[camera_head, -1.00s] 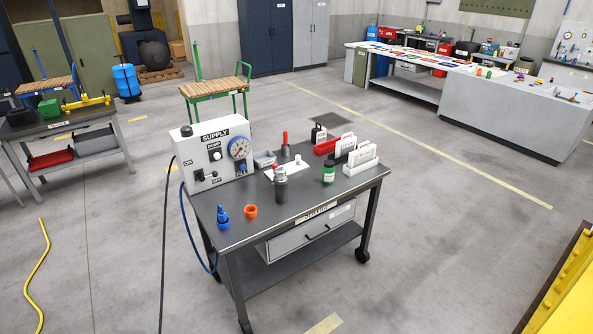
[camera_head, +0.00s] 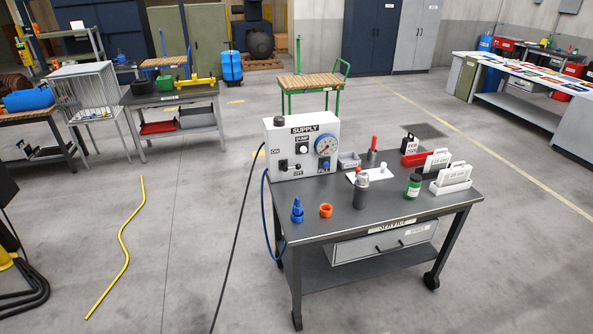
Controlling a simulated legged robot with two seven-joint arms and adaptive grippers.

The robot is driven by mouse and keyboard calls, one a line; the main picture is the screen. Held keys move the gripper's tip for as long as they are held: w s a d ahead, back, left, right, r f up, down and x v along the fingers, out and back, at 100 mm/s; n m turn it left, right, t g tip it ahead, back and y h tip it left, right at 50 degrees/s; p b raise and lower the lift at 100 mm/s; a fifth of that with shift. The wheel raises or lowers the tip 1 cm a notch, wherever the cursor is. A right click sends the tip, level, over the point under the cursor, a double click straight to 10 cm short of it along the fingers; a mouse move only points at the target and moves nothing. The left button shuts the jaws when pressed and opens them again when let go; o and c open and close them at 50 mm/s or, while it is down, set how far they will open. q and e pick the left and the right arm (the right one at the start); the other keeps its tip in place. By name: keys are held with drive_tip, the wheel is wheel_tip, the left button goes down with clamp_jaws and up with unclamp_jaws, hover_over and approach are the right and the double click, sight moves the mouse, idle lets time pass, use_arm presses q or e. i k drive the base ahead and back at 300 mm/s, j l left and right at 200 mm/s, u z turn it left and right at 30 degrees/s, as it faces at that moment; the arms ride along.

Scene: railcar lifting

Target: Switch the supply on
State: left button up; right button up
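The white supply box (camera_head: 302,148) stands at the back left of the dark service table (camera_head: 340,217). Its front carries the SUPPLY label, a DUMP knob (camera_head: 303,150), a round gauge (camera_head: 326,145) with a blue rim, and a blue fitting (camera_head: 323,165) below the gauge. A dark lever switch (camera_head: 288,165) sits at lower left between the ON and OFF labels; its exact position is too small to tell. A black cable and a blue hose hang from the box's left side. Neither of my grippers shows in the view.
A yellow hose (camera_head: 124,250) lies on the floor at left. The floor in front of the table is clear.

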sight(293, 167)
drive_tip(key=i+l+u, duration=0.3)
drive_tip(key=i+l, duration=0.4)
drive_tip(key=i+l+u, duration=0.35)
drive_tip(key=i+l, duration=0.5)
